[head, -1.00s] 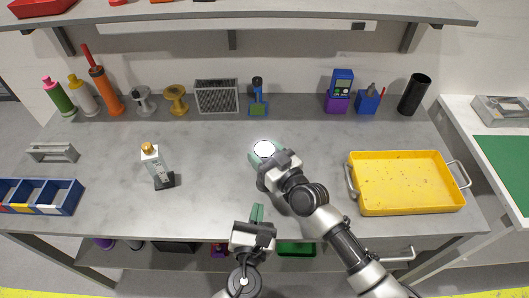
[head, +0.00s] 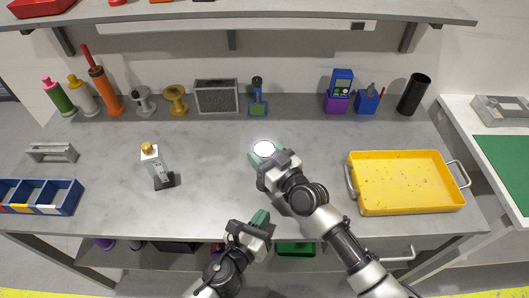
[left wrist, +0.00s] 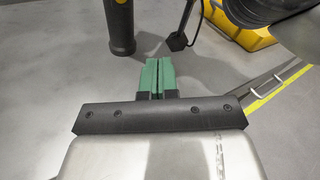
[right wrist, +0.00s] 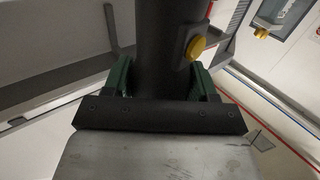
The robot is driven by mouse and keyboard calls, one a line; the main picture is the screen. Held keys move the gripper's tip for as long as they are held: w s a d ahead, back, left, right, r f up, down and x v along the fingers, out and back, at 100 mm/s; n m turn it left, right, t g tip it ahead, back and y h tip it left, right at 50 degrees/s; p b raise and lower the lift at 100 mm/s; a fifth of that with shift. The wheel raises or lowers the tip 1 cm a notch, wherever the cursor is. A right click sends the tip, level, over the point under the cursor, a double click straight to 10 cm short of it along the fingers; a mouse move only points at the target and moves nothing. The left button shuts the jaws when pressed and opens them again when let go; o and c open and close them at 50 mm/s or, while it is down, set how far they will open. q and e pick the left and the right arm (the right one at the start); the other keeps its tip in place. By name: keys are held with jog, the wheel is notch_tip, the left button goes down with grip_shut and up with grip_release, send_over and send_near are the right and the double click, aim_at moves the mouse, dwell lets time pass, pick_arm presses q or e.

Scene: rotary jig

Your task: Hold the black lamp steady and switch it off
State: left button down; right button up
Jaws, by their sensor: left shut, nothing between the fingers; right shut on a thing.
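The black lamp shows in the right wrist view as a dark cylinder (right wrist: 160,45) with a yellow button (right wrist: 196,47) on its side. My right gripper (right wrist: 165,80) is shut around it. In the head view its bright white round face (head: 264,149) is lit, just beyond my right gripper (head: 268,160), which hides most of its body. My left gripper (head: 262,216) is shut and empty near the table's front edge, below the lamp and apart from it. In the left wrist view, the shut green fingertips (left wrist: 158,66) point past a black cylinder (left wrist: 120,28) with a yellow spot, apparently the lamp.
A yellow tray (head: 408,207) stands to the right of my right arm. Several tools and holders line the back, with a dark cup (head: 414,94) at right.

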pick_arm(q)
jog(key=shift+s+a+g+h, duration=0.15)
jog(key=shift+g+h, duration=0.45)
jog(key=shift+h, duration=0.4)
jog(key=shift+s+r+n+g+h, duration=0.2)
jog(key=shift+n+g+h, duration=0.2)
jog(key=shift+h, duration=0.4)
jog(key=shift+s+a+r+n+g+h, duration=0.2)
jog(key=shift+r+n+g+h, duration=0.1)
jog(key=shift+h, duration=0.25)
jog(key=shift+s+a+r+n+g+h, duration=0.1)
jog(key=shift+a+r+n+g+h, duration=0.15)
jog(key=shift+h, duration=0.3)
jog(key=shift+a+r+h, duration=0.2)
jog(key=shift+r+h, duration=0.3)
jog(key=shift+n, duration=0.25)
jog(key=shift+w+d, duration=0.2)
jog(key=shift+w, duration=1.25)
jog(key=shift+w+d, duration=0.15)
jog(key=shift+w, duration=1.3)
jog(key=shift+w+d, duration=0.2)
jog(key=shift+w, duration=1.25)
jog(key=shift+w, duration=0.45)
